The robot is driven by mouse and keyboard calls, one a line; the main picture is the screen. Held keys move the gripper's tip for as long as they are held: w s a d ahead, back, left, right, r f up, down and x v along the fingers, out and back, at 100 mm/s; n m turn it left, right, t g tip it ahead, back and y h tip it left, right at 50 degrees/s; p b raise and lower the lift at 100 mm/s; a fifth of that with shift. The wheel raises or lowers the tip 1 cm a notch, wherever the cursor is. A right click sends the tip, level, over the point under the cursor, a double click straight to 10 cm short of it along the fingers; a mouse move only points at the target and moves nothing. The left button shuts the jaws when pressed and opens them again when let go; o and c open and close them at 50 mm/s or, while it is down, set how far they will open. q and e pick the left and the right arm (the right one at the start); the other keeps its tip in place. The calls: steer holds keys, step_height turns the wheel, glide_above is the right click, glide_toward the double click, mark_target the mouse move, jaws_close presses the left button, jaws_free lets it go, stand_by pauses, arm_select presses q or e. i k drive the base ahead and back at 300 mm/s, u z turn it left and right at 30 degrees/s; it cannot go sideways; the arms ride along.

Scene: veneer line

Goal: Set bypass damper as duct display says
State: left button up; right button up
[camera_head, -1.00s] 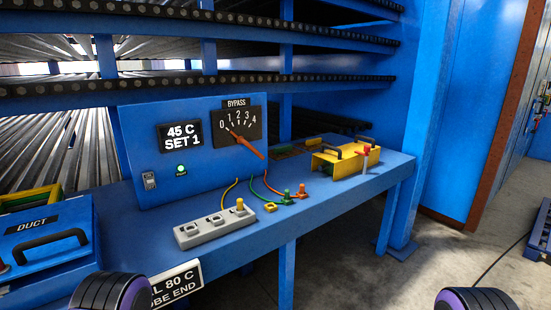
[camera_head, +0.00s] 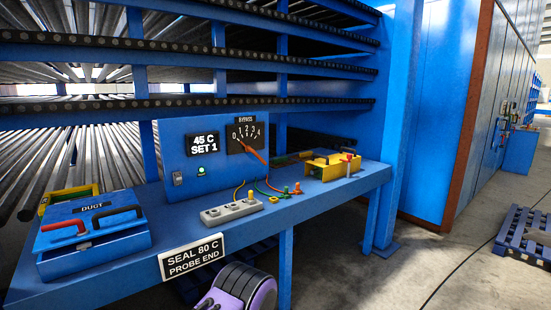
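The duct display (camera_head: 203,142) on the blue panel (camera_head: 174,148) reads "45 C SET 1". To its right is the black BYPASS dial (camera_head: 259,128), marked 0 to 4. An orange lever (camera_head: 256,155) sticks out from the dial to the lower right. Its pointing end lies at the upper left, near the 0 side of the scale; the exact mark is too small to tell. A purple and black part of my own arm shows at the bottom. Neither of my grippers is in view, and nothing touches the lever.
The blue bench (camera_head: 330,192) holds a DUCT case (camera_head: 92,238) with red and black handles, a grey socket strip (camera_head: 231,211), cables with plugs, and a yellow box (camera_head: 331,167). A sign (camera_head: 192,258) hangs at the front edge. Floor is open to the right, with a blue pallet (camera_head: 525,233).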

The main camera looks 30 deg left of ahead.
mark_target(248, 149)
steer(key=z, duration=0.3)
steer(key=i, duration=2.15)
steer(key=u, duration=0.65)
